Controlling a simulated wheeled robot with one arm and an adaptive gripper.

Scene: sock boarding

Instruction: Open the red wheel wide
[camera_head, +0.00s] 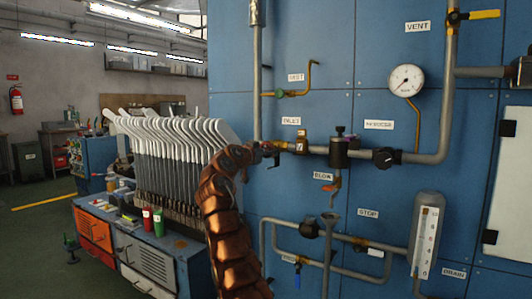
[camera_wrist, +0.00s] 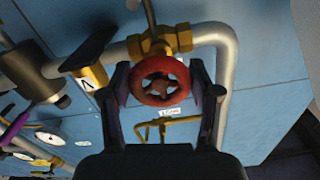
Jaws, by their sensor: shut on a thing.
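The red wheel (camera_wrist: 152,92) is a small round handwheel on a brass valve (camera_wrist: 170,42) in the wrist view. My gripper (camera_wrist: 160,80) has one dark finger on each side of the wheel, and it is shut on its rim. The valve joins a grey pipe that bends down at the right. In the head view my copper-coloured arm rises in front of the panel, and its end is at the pipe left of the brass fitting (camera_head: 302,141). The red wheel cannot be made out there.
The blue panel (camera_head: 330,100) carries pipes, a round gauge (camera_head: 406,80), a yellow vent lever (camera_head: 484,14), a black knob (camera_head: 385,157) and a glass-fronted level tube (camera_head: 426,240). A workbench (camera_head: 150,245) with several upright white boards (camera_head: 160,135) stands left of my arm. Green floor is open at far left.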

